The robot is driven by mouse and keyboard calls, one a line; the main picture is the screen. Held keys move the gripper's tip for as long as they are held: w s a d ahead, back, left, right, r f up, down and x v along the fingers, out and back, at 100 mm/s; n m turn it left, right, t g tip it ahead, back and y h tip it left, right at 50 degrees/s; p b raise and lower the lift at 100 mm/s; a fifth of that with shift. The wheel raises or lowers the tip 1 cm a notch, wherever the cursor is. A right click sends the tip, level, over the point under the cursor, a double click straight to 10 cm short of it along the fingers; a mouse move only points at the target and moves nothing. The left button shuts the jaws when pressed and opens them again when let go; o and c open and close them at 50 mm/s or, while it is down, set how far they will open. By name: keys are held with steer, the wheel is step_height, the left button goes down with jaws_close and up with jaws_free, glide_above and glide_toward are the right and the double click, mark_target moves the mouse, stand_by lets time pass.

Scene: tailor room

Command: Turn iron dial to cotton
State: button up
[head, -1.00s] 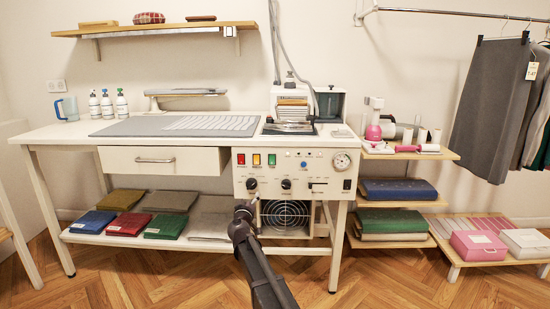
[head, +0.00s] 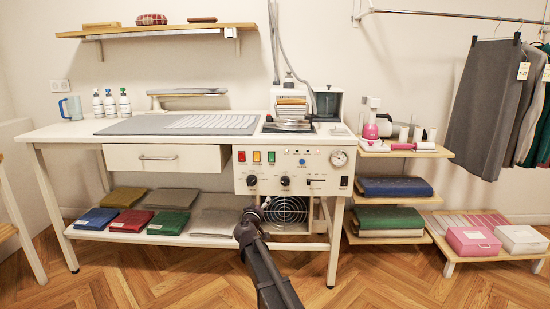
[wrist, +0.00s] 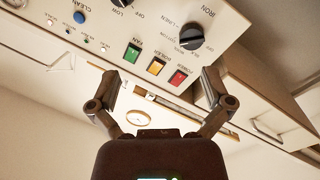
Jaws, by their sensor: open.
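The iron dial (wrist: 191,37) is a round black knob on the cream control panel, at the upper right of the tilted wrist view. Words around it include IRON, OFF, LINEN, COTTON and SILK; its pointer setting is hard to read. In the head view it is the left black knob (head: 252,180), below the coloured switches. My gripper (wrist: 162,82) is open and empty, with its fingers spread apart and not touching the dial. The dial lies beyond the right fingertip in the wrist view. In the head view my gripper (head: 250,212) is low in front of the panel.
Red (wrist: 178,78), yellow (wrist: 156,66) and green (wrist: 132,53) switches sit beside the dial. A second black knob (head: 285,181) is to its right in the head view. A drawer (head: 162,158) is left of the panel, and folded cloths lie on the shelf below.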

steer(key=s+d+f+m+g+h+p, duration=0.1)
steer(key=s+d+f+m+g+h, duration=0.25)
steer(key=s+d, duration=0.65)
steer(key=s+d+f+m+g+p, duration=0.2)
steer(key=s+d+f+g, duration=0.45)
steer(key=d, duration=0.55)
steer(key=s+f+n+g+y+p, duration=0.2)
steer(key=s+g+y, duration=0.55)
steer(key=s, duration=1.65)
step_height(320, 180, up, 36)
steer(key=p, duration=3.8)
steer(key=shift+w+d+r+m+h, duration=0.25)
steer(key=shift+d+m+h, duration=0.1)
steer(key=shift+d, duration=0.1)
